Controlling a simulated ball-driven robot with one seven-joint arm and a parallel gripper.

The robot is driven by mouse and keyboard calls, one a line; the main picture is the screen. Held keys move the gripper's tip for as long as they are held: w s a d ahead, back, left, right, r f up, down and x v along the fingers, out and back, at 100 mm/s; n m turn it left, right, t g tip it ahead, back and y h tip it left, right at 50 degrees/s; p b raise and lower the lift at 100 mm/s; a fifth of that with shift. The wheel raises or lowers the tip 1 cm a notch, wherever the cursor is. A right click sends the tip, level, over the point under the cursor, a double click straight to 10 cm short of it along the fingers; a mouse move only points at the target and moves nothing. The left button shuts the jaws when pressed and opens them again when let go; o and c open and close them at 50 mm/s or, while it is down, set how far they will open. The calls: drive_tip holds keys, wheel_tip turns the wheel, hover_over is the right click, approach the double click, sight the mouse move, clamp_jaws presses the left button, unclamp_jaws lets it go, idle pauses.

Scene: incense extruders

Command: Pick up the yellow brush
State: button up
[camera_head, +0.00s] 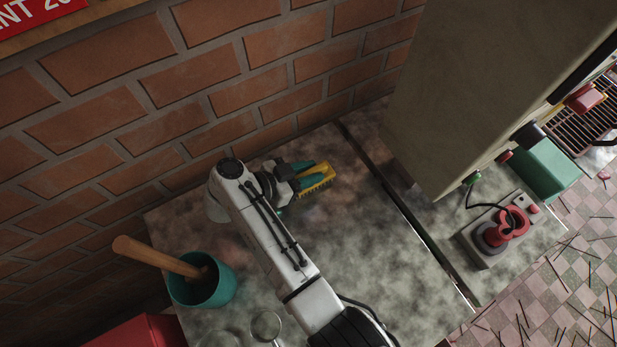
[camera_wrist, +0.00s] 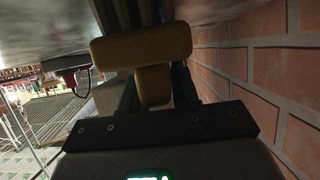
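The yellow brush (camera_head: 318,182) is at the end of my arm, near the wall side of the stone-like worktop. My gripper (camera_head: 303,184) has green fingers, one on each side of the brush. In the wrist view the brush (camera_wrist: 140,44) shows as a wide yellow block with a narrower yellow part between the fingers of my gripper (camera_wrist: 155,88). The fingers look closed against that narrower part. Dark bristles extend from the block toward the grey surface at the top of the view. I cannot tell whether the bristles touch the worktop.
A teal pot (camera_head: 206,288) with a wooden-handled tool (camera_head: 155,256) stands at the left. A brick wall (camera_head: 170,130) runs behind the worktop (camera_head: 365,250). A large beige machine (camera_head: 470,90) and a grey box with red parts (camera_head: 497,231) are at the right. The worktop's middle is clear.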

clamp_jaws()
drive_tip(key=shift+r, duration=0.1)
